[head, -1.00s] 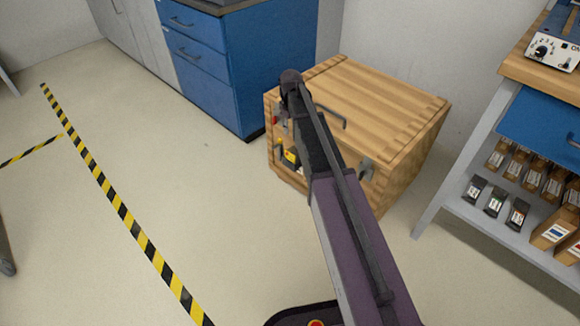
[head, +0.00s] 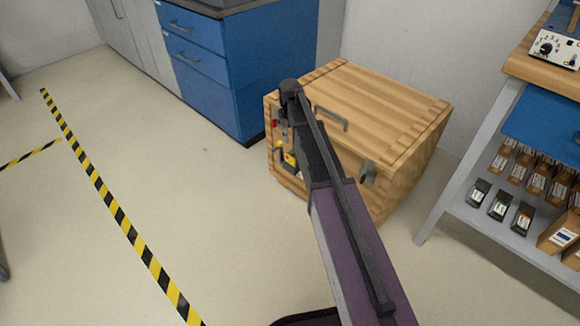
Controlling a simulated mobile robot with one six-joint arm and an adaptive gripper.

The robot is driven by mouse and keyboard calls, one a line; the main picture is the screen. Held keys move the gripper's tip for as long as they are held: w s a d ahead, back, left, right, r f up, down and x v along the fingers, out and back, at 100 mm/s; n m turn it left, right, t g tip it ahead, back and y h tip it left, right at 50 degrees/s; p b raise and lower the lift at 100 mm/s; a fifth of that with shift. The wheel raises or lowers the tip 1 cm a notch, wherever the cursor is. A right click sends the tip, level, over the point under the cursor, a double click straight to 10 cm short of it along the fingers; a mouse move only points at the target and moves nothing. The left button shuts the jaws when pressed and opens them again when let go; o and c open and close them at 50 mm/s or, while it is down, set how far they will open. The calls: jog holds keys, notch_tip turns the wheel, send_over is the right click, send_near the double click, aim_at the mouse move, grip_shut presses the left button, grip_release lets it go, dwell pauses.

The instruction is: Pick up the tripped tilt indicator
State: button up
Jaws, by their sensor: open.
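A wooden crate (head: 385,112) stands on the floor near the middle of the head view. Its left-facing side carries a small red patch (head: 275,124) near the upper left edge and a yellow and black piece (head: 290,159) lower down. Both are too small and too covered to tell which is the tripped tilt indicator. My dark and purple arm reaches up from the bottom and crosses in front of this side. My gripper cannot be made out; the arm hides that area.
A blue drawer cabinet (head: 205,75) stands behind the crate. A grey shelf unit (head: 462,150) with several small boxes is at the right. Open floor with striped tape (head: 105,195) lies to the left.

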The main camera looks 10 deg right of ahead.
aim_at(290, 157)
jog(key=shift+f+b, duration=2.75)
jog(key=shift+f, duration=0.35)
jog(key=shift+f, duration=0.15)
notch_tip(290, 157, down, 5)
jog(key=b, duration=0.5)
grip_shut()
